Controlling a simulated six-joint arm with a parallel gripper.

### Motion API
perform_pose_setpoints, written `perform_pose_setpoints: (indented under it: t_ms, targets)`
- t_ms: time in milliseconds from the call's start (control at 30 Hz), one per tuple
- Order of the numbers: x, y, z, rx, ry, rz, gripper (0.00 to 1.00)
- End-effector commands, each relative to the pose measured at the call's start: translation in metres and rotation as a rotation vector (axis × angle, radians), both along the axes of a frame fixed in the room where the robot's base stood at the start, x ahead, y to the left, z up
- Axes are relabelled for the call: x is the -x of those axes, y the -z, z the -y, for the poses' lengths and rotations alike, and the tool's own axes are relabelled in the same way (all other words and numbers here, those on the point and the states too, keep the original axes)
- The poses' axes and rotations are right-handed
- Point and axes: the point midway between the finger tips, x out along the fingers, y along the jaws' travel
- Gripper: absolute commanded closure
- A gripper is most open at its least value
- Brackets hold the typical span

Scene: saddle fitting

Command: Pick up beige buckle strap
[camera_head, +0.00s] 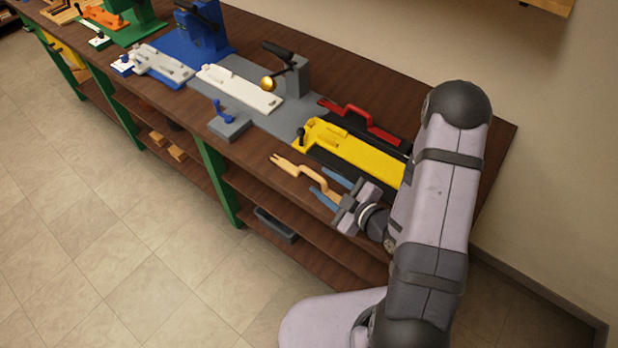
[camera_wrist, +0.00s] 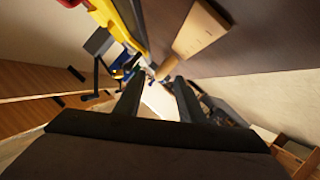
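The beige buckle strap (camera_head: 292,163) lies near the front edge of the brown bench in the head view. It has a forked left end and a bent body running toward my gripper (camera_head: 319,180). My gripper's two bluish fingers are spread apart, one on each side of the strap's right part in that view. In the wrist view, a beige piece (camera_wrist: 200,32), seemingly the strap, shows above the fingers, and its narrow end reaches toward the gap between the fingertips (camera_wrist: 158,77). I see a gap between the fingers; contact with the strap cannot be told.
A yellow fixture (camera_head: 350,150) on a black base and a red handle (camera_head: 360,118) stand just behind the strap. A grey clamp block (camera_head: 229,124), a white plate (camera_head: 240,88) and a blue fixture (camera_head: 200,35) stand farther left. The bench's front edge is close to my gripper.

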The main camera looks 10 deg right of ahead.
Motion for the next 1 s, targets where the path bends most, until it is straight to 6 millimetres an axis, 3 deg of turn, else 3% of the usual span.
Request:
perform_pose_setpoints:
  t_ms: [533, 867, 1000]
  targets:
    - [-0.039, 0.013, -0.023, 0.001, -0.002, -0.001, 0.64]
    - [-0.043, 0.015, -0.025, 0.000, -0.001, -0.001, 0.64]
    - [-0.043, 0.015, -0.025, 0.000, -0.001, -0.001, 0.97]
